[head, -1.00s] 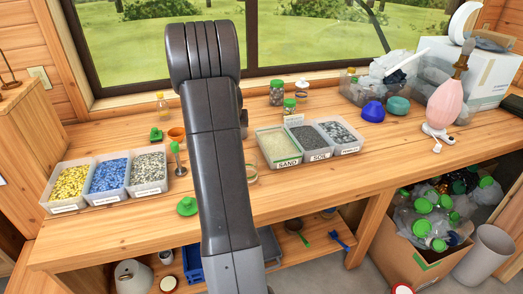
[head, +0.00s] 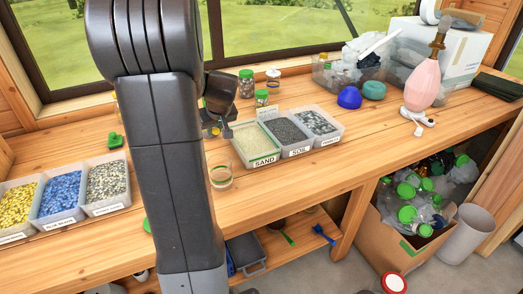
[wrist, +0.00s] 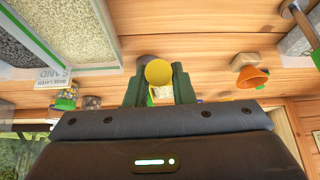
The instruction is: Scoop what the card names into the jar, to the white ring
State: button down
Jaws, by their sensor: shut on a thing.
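The card (head: 268,114) stands behind the sand bin (head: 255,158). In the wrist view the card (wrist: 53,77) is upside down and reads SAND, with "base layer" above that word. The jar (head: 221,176) is clear glass and stands in front of the sand bin, partly beside my arm. It looks empty; its white ring is too small to make out. My gripper (wrist: 158,88) is above the bench, left of the sand bin. It is shut on what looks like the scoop (wrist: 158,72), seen as a yellow round end with a grey part behind it.
Soil (head: 286,137) and pebble (head: 317,126) bins adjoin the sand. Yellow, blue (head: 61,196) and grey gravel bins stand at left. An orange funnel (wrist: 250,78) shows in the wrist view. Small jars (head: 246,84) stand behind. Bare bench lies right of the jar.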

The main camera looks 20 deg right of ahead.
jog(key=s+d+r+n+y+b, duration=0.1)
jog(key=s+d+n, duration=0.1)
jog(key=s, duration=0.6)
jog(key=s+d+r+n+b, duration=0.1)
jog(key=s+d+r, duration=0.1)
jog(key=s, duration=0.5)
jog(key=s+d+r+n+y+b, duration=0.1)
jog(key=s+d+n, duration=0.15)
jog(key=s, duration=0.55)
jog(key=shift+w+a+r+g+h+p, duration=2.4)
jog(key=shift+w+r+g+p, duration=2.65)
jog(key=shift+p, duration=3.65)
jog(key=s+d+f+m+t+y+b, duration=0.1)
jog(key=s+d+f+t+y+b, duration=0.4)
jog(key=s+f+t+b, duration=0.8)
notch_tip(320, 180, up, 8)
jog(key=w+g, duration=0.3)
jog(key=shift+f+b, duration=0.2)
jog(key=shift+b, duration=0.2)
